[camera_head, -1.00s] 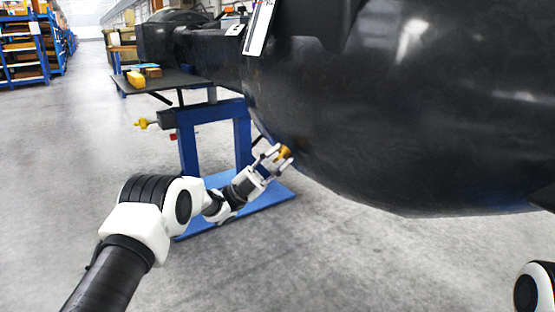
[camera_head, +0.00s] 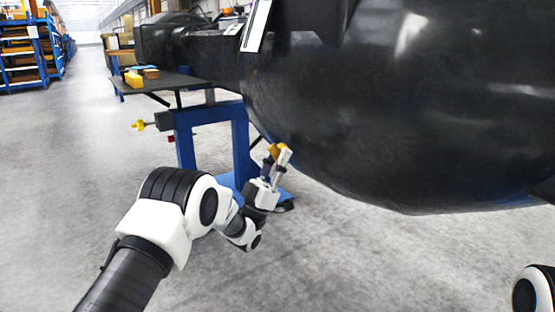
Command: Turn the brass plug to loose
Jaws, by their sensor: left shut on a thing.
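The brass plug (camera_head: 273,149) is a small golden piece at the lower left side of the big black casting (camera_head: 390,110). My left gripper (camera_head: 277,158) is at the plug, its fingers shut on it, coming up from below. The fingers partly hide the plug. How far the plug is turned cannot be told. My right gripper is not in view; only a white and black part of my right arm shows at the lower right edge.
A blue stand (camera_head: 240,140) is behind my left gripper. A dark worktop (camera_head: 170,80) with a yellow block (camera_head: 134,79) is at the upper left. A blue shelf rack (camera_head: 25,55) stands far left. The grey floor is clear in front.

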